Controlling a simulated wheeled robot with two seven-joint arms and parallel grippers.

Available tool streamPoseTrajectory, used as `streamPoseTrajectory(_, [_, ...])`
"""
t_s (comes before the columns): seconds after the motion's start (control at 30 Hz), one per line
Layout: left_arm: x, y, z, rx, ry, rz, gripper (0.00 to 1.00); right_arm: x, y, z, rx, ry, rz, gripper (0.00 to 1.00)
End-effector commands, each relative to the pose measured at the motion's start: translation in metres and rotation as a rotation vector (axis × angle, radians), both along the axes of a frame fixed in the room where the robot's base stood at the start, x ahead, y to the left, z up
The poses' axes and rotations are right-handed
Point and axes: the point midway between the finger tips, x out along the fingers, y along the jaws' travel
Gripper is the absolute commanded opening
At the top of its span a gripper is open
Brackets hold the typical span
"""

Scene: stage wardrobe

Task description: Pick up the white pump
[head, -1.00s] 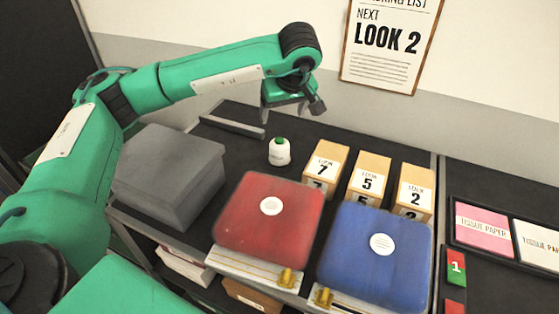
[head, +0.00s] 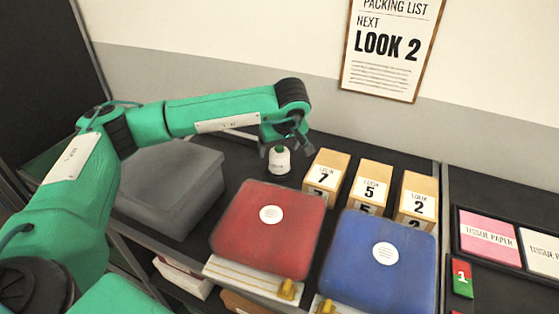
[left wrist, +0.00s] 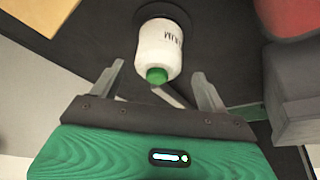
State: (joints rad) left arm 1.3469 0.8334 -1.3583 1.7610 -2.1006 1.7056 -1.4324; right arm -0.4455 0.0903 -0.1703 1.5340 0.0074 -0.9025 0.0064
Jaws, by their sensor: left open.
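A white bottle (head: 279,163) with a green cap and dark lettering stands upright on the dark counter, behind the red case. It also shows in the left wrist view (left wrist: 160,48), with its green cap toward the camera. I see no white shoe, and I cannot tell whether this bottle is the white pump. My left gripper (head: 285,147) is open and empty above the bottle. In the left wrist view its two fingers (left wrist: 158,75) show on either side of the green cap, with no visible contact. My right gripper is not in view.
A red case (head: 268,245) and a blue case (head: 380,280) lie in front. Boxes numbered 7 (head: 322,182), 5 (head: 370,192) and 2 (head: 416,207) stand to the right of the bottle. A grey box (head: 170,185) is on the left. The wall (head: 230,70) is behind.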

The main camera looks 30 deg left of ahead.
Motion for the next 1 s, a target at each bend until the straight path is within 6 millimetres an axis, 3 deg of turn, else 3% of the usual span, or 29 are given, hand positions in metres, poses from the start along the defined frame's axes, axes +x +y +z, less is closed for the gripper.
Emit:
streamPoseTrajectory(0.3, [0.010,0.006,-0.042,0.000,0.003,0.001,0.77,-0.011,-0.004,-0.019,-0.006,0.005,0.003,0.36])
streamPoseTrajectory(0.6, [0.011,0.007,-0.047,0.000,0.001,-0.001,0.77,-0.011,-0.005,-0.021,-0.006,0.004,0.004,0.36])
streamPoseTrajectory(0.9, [0.011,0.007,-0.047,0.000,0.001,-0.001,0.19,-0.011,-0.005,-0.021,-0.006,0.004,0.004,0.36])
streamPoseTrajectory(1.0, [0.011,0.007,-0.046,0.000,0.000,-0.001,0.18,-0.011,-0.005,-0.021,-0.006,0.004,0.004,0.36])
